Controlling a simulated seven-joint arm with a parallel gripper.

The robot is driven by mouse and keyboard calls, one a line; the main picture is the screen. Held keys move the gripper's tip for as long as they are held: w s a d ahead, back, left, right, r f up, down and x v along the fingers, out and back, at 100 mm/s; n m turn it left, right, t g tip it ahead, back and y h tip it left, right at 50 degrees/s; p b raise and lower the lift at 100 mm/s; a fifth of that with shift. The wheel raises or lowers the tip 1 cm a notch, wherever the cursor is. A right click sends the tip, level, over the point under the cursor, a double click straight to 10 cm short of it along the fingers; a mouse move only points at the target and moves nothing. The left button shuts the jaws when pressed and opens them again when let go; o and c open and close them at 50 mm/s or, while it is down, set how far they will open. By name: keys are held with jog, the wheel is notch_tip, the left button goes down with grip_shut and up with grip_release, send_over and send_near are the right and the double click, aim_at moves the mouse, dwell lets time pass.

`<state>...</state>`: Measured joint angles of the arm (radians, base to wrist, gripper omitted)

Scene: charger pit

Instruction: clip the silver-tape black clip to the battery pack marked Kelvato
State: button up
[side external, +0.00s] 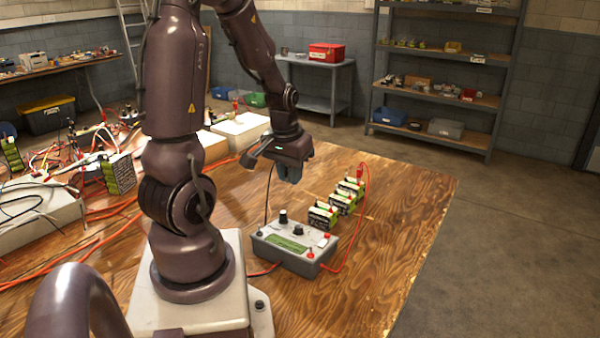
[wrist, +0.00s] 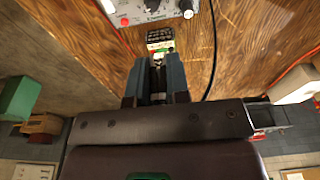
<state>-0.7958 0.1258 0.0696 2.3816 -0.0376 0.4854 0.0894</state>
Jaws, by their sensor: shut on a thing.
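My gripper (side external: 290,178) hangs in the air over the table, behind and left of a row of three green-and-black battery packs: a near one (side external: 322,216), a middle one (side external: 342,202) and a far one (side external: 352,187). Their names are too small to read, so I cannot tell which is Kelvato. In the wrist view my fingers (wrist: 158,68) are closed around a small dark clip (wrist: 158,62), mostly hidden between them; its tape is unclear. A thin black lead (side external: 267,195) runs up from the charger towards my gripper. One pack (wrist: 160,38) shows just beyond the fingertips.
The grey charger box (side external: 295,248) with knobs stands in front of the packs. Its red lead (side external: 362,220) loops along the right to the far pack. The wooden table is clear at right; cables and other gear (side external: 110,175) crowd its left.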

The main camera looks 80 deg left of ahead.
jog(key=shift+s+d+r, duration=0.15)
jog(key=shift+s+d, duration=0.15)
jog(key=shift+w+a+m+h, duration=1.2)
jog(key=shift+w+a+m, duration=7.8)
jog(key=shift+w+a, duration=1.75)
jog(key=shift+s+a+f, duration=0.1)
jog(key=shift+s+f, duration=0.05)
jog(key=shift+f, duration=2.65)
jog(key=shift+f, duration=0.1)
jog(key=shift+f, duration=3.4)
jog(key=shift+f, duration=0.2)
